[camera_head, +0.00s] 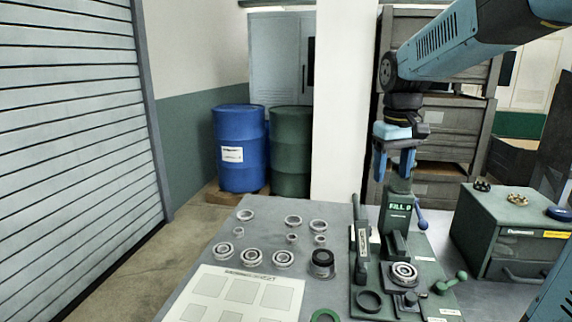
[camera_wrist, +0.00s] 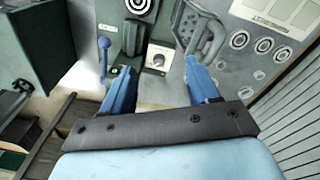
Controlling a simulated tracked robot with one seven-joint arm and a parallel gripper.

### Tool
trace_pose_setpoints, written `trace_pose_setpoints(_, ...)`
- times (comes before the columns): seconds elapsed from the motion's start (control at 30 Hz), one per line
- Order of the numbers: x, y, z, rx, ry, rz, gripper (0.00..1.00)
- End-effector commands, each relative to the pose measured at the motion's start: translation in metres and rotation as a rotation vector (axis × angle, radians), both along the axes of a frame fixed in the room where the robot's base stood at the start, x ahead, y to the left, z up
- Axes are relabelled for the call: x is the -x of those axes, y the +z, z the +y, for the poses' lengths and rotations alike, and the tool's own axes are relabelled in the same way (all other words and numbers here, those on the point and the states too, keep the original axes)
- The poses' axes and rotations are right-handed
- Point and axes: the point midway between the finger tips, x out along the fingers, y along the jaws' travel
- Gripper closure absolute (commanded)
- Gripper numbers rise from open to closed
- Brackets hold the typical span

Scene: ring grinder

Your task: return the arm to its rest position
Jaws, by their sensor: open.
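My gripper (camera_head: 394,165) hangs from my blue arm at the upper right in the head view, pointing down above and behind the green press marked "FILL 9" (camera_head: 397,207). Its two blue fingers are apart, with nothing seen between them. In the wrist view my gripper (camera_wrist: 160,82) shows both blue fingers spread wide and empty, with the machine and table beyond them. The fingertips look near the top of the press in the head view; whether they touch it I cannot tell.
The grey table (camera_head: 335,211) holds several bearing rings, a dark round part (camera_head: 322,263) and a white marked sheet (camera_head: 236,297). A green drawer box (camera_head: 508,235) stands at the right. Blue (camera_head: 240,150) and green (camera_head: 291,150) drums, a white pillar (camera_head: 341,100) and shelving are behind.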

Motion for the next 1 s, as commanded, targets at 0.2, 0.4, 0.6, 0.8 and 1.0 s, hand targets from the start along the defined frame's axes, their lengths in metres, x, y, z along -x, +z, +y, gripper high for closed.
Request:
trace_pose_setpoints(0.2,0.044,0.006,-0.001,-0.021,-0.048,-0.095,0.40)
trace_pose_setpoints(0.4,0.082,0.005,-0.001,-0.040,-0.091,-0.180,0.40)
trace_pose_setpoints(0.6,0.119,-0.001,0.000,-0.060,-0.133,-0.265,0.40)
trace_pose_setpoints(0.8,0.152,-0.012,0.001,-0.077,-0.176,-0.347,0.40)
trace_pose_setpoints(1.0,0.172,-0.022,0.002,-0.089,-0.205,-0.402,0.40)
